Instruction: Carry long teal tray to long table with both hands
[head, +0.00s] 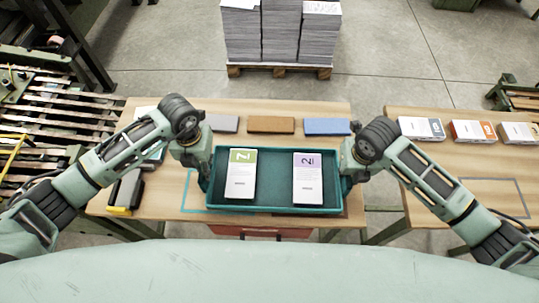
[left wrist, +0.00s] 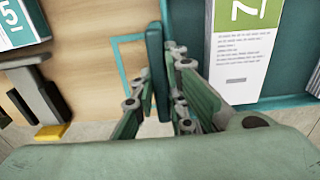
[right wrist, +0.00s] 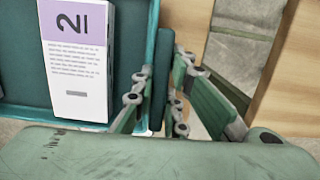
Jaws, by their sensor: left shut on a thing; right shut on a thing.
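The long teal tray (head: 270,208) is in the middle of the head view, over the near edge of a wooden table. It holds a green-topped booklet stack (head: 241,176) marked 7 and a purple-topped stack (head: 308,180) marked 2. My left gripper (head: 205,180) is shut on the tray's left wall, which also shows in the left wrist view (left wrist: 156,65). My right gripper (head: 346,178) is shut on the tray's right wall, seen in the right wrist view (right wrist: 165,70). I cannot tell whether the tray touches the table.
On the wooden table (head: 160,205), grey, brown (head: 271,124) and blue (head: 326,127) blocks lie behind the tray. A black and yellow tool (head: 125,193) is at left. A second table (head: 440,180) at right bears several booklet stacks, with a gap between the tables. Paper stacks (head: 280,35) stand behind.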

